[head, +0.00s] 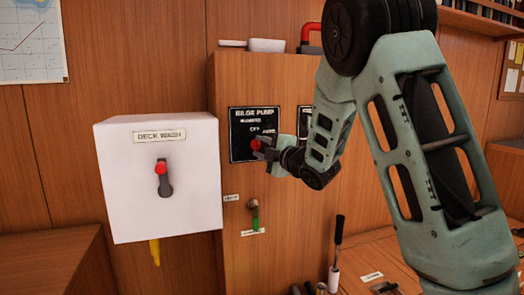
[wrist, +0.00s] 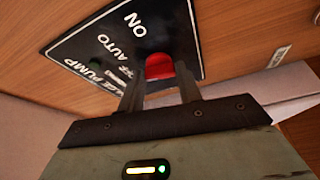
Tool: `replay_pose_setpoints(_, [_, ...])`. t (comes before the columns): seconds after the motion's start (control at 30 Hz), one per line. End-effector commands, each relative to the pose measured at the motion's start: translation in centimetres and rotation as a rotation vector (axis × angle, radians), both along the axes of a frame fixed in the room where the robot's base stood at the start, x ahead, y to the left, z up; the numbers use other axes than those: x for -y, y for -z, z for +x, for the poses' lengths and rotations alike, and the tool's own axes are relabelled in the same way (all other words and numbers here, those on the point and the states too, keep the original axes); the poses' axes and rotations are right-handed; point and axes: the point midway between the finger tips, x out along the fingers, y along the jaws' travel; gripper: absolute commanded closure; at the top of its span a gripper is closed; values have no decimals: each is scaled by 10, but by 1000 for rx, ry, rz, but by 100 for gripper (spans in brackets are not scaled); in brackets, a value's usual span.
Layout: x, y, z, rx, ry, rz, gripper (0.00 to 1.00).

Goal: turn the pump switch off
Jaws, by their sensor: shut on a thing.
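The bilge pump panel (head: 240,122) is a black plate on the wooden cabinet, with white lettering. In the wrist view the panel (wrist: 92,48) shows ON, AUTO and OFF marks. Its red switch handle (head: 256,145) is at my gripper (head: 263,151), which reaches in from the right. In the wrist view the red handle (wrist: 159,66) sits between the two fingertips of my gripper (wrist: 158,82), which are shut on it. The fingers partly hide the handle, and I cannot tell which mark it points to.
A white DECK WASH box (head: 115,190) with a red-tipped lever (head: 160,170) juts out left of the panel. Below the panel is a small green-handled valve (head: 255,219). A black-handled tool (head: 337,235) stands lower right. Another dark panel (head: 303,122) is partly hidden by my arm.

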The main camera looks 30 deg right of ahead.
Motion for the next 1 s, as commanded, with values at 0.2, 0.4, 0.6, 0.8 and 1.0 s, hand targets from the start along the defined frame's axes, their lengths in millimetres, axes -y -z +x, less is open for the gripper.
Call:
replay_pose_setpoints(0.2, [-1, -1, 0, -33, -2, -115, 88])
replay_pose_setpoints(0.4, [-1, -1, 0, -51, -2, -173, 88])
replay_pose_setpoints(0.6, [-1, -1, 0, -57, -2, -194, 88])
replay_pose_setpoints(0.8, [-1, -1, 0, -58, -2, -196, 88])
replay_pose_setpoints(1.0, [-1, -1, 0, -58, -2, -195, 52])
